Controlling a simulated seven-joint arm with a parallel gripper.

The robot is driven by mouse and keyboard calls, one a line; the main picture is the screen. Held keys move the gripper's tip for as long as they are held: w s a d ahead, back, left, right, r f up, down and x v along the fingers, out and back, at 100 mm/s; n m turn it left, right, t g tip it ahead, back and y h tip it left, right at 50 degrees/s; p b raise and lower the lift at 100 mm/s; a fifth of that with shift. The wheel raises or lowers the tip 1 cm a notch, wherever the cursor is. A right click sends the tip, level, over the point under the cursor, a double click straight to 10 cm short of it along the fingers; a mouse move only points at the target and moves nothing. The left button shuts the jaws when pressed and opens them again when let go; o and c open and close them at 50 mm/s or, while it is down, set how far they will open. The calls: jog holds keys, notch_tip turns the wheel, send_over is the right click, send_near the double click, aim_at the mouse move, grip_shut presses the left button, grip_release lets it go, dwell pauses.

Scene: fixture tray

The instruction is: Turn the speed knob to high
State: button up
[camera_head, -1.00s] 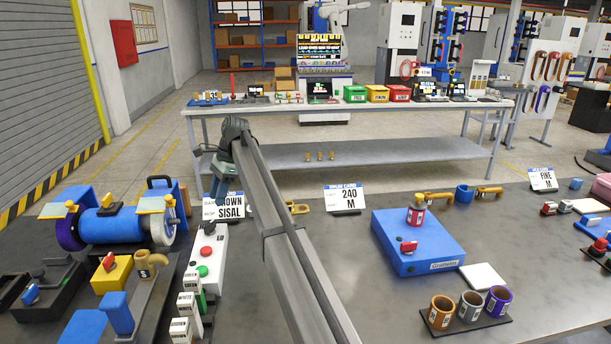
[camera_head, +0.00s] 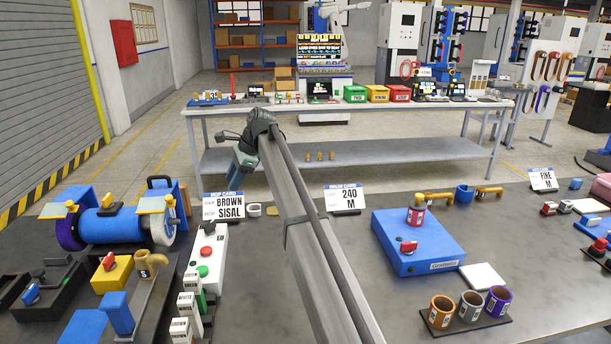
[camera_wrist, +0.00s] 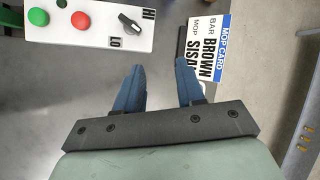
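The speed knob (camera_wrist: 130,24) is a small black knob on a white control box (camera_wrist: 90,42), between the printed marks HI and LO. It lies slantwise; I cannot tell which mark it points at. A red button (camera_wrist: 80,20) and a green button (camera_wrist: 38,17) sit beside it. In the head view the box (camera_head: 218,247) stands on the near bench, with the dark knob (camera_head: 209,228) at its far end. My gripper (camera_head: 234,184) is beyond the box and raised above the bench. In the wrist view my gripper (camera_wrist: 160,66) shows two blue fingers apart, with nothing between them.
A mop card (camera_wrist: 205,45) reading BROWN SISAL stands close to the fingers. A blue machine with wheels (camera_head: 112,226) is left of the box. White labelled blocks (camera_head: 187,305) stand in front.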

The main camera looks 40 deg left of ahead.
jog(key=w+d+f+m+t, duration=0.1)
jog(key=w+d+m, duration=0.1)
jog(key=w+d, duration=1.2)
jog(key=shift+w+d+m+y, duration=0.3)
jog(key=shift+w+d+y, duration=0.1)
jog(key=shift+w, duration=0.8)
jog(key=shift+s+a, duration=0.1)
jog(key=shift+a, duration=0.05)
notch_tip(320, 180, up, 3)
jog(key=n+t+h, duration=0.2)
jog(key=n+h, duration=0.3)
jog(key=n, duration=0.5)
send_over(209, 223)
jog(key=shift+n, duration=0.3)
notch_tip(209, 223, down, 14)
grip_shut()
